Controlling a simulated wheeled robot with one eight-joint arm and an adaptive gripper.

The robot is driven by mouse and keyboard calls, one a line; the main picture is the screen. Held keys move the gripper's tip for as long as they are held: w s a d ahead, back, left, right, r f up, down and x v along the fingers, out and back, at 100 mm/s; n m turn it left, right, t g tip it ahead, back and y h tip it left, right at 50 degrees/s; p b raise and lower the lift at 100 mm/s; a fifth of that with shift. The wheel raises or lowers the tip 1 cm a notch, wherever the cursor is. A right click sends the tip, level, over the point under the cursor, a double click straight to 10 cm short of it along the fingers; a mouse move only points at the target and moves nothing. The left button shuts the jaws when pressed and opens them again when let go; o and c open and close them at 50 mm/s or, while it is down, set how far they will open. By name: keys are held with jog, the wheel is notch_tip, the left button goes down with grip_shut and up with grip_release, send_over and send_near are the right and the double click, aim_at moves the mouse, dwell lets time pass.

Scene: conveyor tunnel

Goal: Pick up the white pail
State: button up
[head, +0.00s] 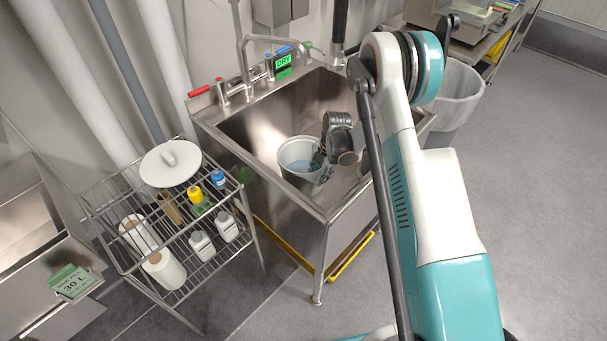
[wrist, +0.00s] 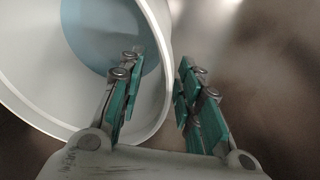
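The white pail (head: 290,154) stands in the steel sink, with a blue patch at its bottom. In the wrist view the pail's rim and wall (wrist: 157,62) fill the upper left. My gripper (wrist: 155,80) is at the pail's right side, with its two fingers apart. The left finger is over the pail's opening and the right finger is outside the wall. The rim lies between them, and a gap shows beside the right finger.
The sink (head: 247,133) has raised walls and a faucet (head: 243,60) at its back. A wire rack (head: 215,215) with bottles, rolls and a white lid (head: 170,166) stands left. A lined bin (head: 458,95) stands right. The floor at right is clear.

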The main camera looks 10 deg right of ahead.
notch_tip(320, 180, down, 2)
jog(key=shift+a+f+b, duration=0.15)
jog(key=shift+f+b, duration=0.1)
jog(key=shift+b, duration=0.05)
jog(key=shift+w, duration=0.1)
grip_shut()
jog(key=shift+r, duration=0.1)
